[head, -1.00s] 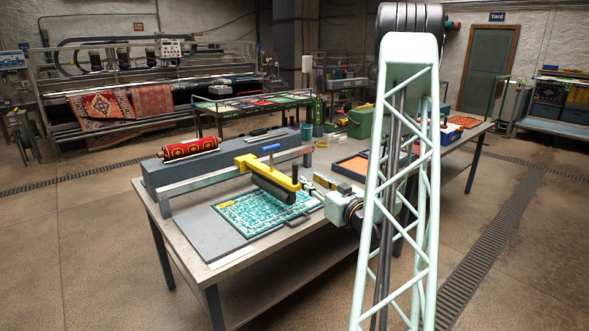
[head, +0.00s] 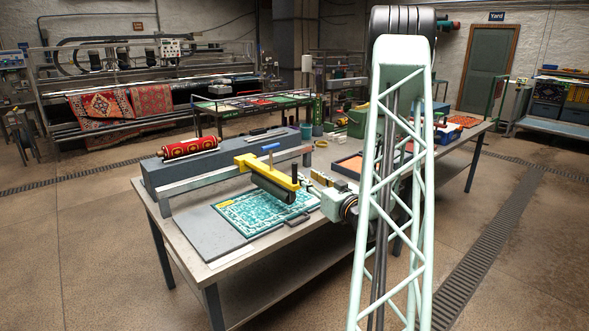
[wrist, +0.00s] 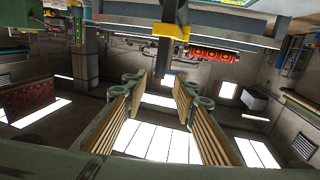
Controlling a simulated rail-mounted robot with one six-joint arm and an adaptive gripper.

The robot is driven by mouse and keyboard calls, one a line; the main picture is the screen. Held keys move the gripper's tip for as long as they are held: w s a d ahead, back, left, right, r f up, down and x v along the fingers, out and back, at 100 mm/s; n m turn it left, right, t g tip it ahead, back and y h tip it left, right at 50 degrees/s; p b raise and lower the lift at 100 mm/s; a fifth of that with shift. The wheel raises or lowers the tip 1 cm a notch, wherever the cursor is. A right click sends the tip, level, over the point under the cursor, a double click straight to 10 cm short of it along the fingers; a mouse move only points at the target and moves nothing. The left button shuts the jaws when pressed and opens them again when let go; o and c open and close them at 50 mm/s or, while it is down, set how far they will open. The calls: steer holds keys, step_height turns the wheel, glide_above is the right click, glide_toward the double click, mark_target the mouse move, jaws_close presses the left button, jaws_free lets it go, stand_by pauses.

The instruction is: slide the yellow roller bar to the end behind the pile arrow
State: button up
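In the wrist view, which looks upside down, my gripper (wrist: 160,84) is open and empty, ribbed pads apart. The bar's yellow part (wrist: 181,32) and dark post (wrist: 166,48) show beyond the fingertips, apparently untouched.
A grey rail (head: 195,186) runs behind the rug, with a red patterned roll (head: 190,148) on the block behind it. A flat grey board (head: 205,232) left of the rug is clear.

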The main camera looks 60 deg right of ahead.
mark_target(296, 168)
steer(key=shift+b+x, duration=0.35)
steer(key=shift+x, duration=5.25)
jaws_close()
